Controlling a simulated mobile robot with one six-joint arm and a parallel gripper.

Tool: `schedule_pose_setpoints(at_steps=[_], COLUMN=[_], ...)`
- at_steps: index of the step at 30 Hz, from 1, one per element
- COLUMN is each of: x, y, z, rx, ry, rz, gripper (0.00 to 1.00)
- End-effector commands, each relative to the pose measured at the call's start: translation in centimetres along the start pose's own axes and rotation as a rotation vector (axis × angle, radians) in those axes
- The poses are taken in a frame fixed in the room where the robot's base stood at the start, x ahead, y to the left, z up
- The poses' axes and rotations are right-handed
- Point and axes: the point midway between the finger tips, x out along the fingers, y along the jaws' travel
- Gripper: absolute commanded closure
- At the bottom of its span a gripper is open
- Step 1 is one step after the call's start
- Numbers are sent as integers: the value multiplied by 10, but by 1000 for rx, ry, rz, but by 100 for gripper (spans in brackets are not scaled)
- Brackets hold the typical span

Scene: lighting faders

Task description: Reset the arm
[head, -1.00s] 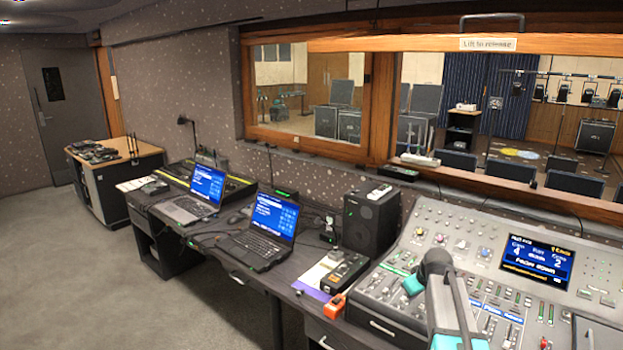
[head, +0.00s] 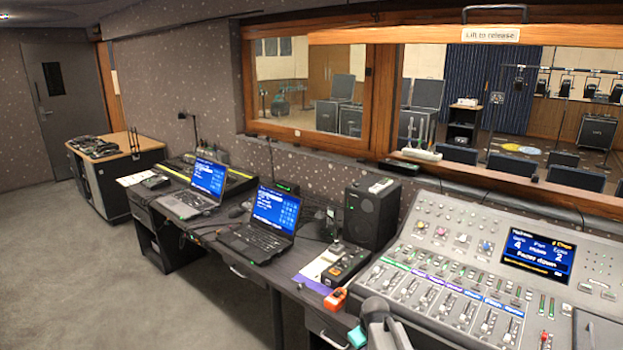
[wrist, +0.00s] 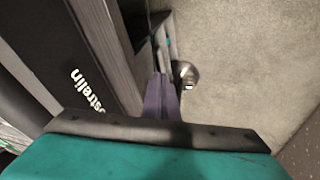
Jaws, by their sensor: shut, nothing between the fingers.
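My arm shows at the bottom edge of the head view as a grey joint with a small teal part, in front of the mixing console (head: 440,290). The gripper end is out of that view. In the wrist view my gripper (wrist: 160,132) fills the bottom as a teal body with a dark front edge. It is shut and holds nothing visible. It is over grey carpet (wrist: 235,60), beside a dark panel (wrist: 65,50) with white lettering. The console has rows of faders and a lit blue screen (head: 538,252).
The desk holds two open laptops (head: 268,217) (head: 203,183), a black speaker (head: 371,214) and an orange object (head: 336,299) near its front edge. A wood-topped cabinet (head: 137,163) stands at the back left. Open carpet (head: 90,280) lies to the left.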

Motion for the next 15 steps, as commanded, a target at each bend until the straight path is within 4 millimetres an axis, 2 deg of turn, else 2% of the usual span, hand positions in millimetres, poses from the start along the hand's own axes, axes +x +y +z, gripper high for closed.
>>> schedule_pose_setpoints(at_steps=[1,6,15], x=[13,45,89], y=[-11,-43,-101], z=[18,68,160], rx=[18,87,204], ry=[-27,-114,-278], rz=[-17,-67,-142], gripper=[100,100,100])
